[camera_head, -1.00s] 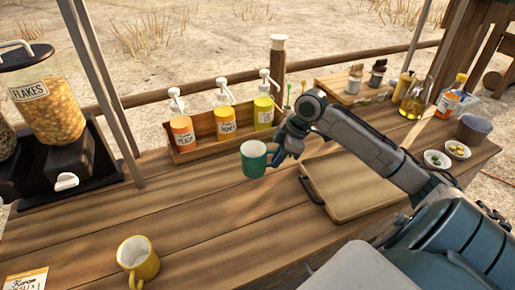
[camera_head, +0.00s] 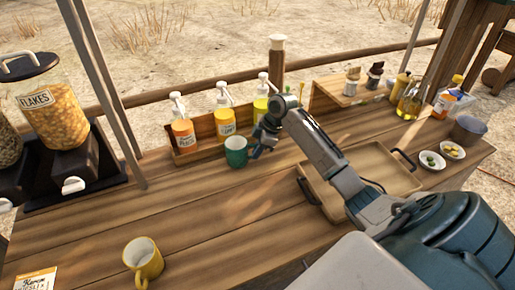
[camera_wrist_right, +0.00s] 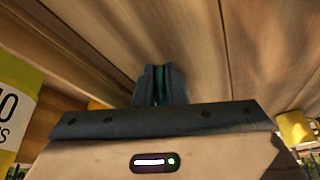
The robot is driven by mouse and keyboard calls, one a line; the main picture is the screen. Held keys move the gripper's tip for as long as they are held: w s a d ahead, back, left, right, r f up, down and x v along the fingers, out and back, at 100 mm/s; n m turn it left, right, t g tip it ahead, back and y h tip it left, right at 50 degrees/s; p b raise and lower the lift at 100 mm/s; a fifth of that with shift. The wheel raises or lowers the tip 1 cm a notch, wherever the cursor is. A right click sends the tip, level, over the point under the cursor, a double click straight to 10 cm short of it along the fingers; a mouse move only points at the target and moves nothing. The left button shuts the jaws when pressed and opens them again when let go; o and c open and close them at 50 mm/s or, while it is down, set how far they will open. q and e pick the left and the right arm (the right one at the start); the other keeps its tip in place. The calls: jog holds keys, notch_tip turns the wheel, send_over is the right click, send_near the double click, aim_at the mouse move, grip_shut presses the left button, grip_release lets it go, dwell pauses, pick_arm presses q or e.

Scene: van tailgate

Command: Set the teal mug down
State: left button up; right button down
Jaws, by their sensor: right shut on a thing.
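The teal mug (camera_head: 235,155) is upright at the counter, just in front of the rack of pump bottles. My right gripper (camera_head: 258,147) is at the mug's right side and shut on it, at the handle side. I cannot tell whether the mug's base touches the wood. In the right wrist view the dark fingers (camera_wrist_right: 160,84) are close together with a thin teal strip between them; the rest of the mug is hidden there. My left gripper is not in view.
Pump bottles (camera_head: 183,135) stand in a wooden rack (camera_head: 205,130) close behind the mug. A wooden tray (camera_head: 375,168) lies to the right, under my arm. A yellow mug (camera_head: 146,262) stands front left. The counter (camera_head: 215,205) between the mugs is clear.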

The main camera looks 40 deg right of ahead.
jog(key=shift+f, duration=0.1)
jog(key=c, duration=1.5)
grip_release()
jog(key=b+v, duration=0.1)
jog(key=v, duration=0.6)
jog(key=shift+r+b, duration=0.35)
